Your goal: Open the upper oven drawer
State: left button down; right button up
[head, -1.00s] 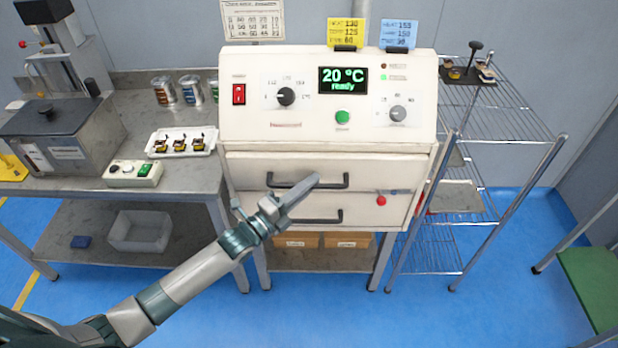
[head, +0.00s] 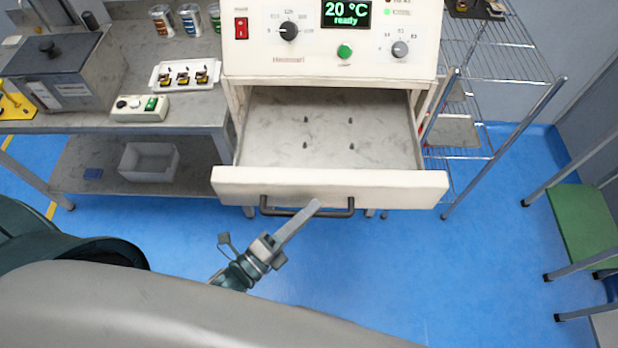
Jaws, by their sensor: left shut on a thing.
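The upper oven drawer (head: 330,188) is pulled well out of the white oven (head: 300,68). Its grey inner floor shows, with several small dark studs and nothing lying on it. The dark bar handle (head: 340,212) runs along the drawer's front. My left gripper (head: 313,209) reaches up to the handle's middle from below and is shut on it; the exact grip is partly hidden by the finger. My right gripper is not in view.
On the left bench stand a white tray (head: 161,87) with small parts, a control box (head: 140,109) and several cans. A wire rack (head: 505,85) stands right of the oven, a green-topped stool (head: 590,225) farther right. My arm covers the lower front.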

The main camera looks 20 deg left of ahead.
pick_arm(q)
jog(key=shift+s+d, duration=0.25)
jog(key=shift+s, duration=0.55)
jog(key=shift+s+d, duration=0.2)
jog(key=shift+s, duration=0.6)
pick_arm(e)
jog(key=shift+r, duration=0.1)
pick_arm(q)
jog(key=c, duration=1.8)
grip_release()
jog(key=shift+o, duration=0.2)
jog(key=shift+a, duration=0.1)
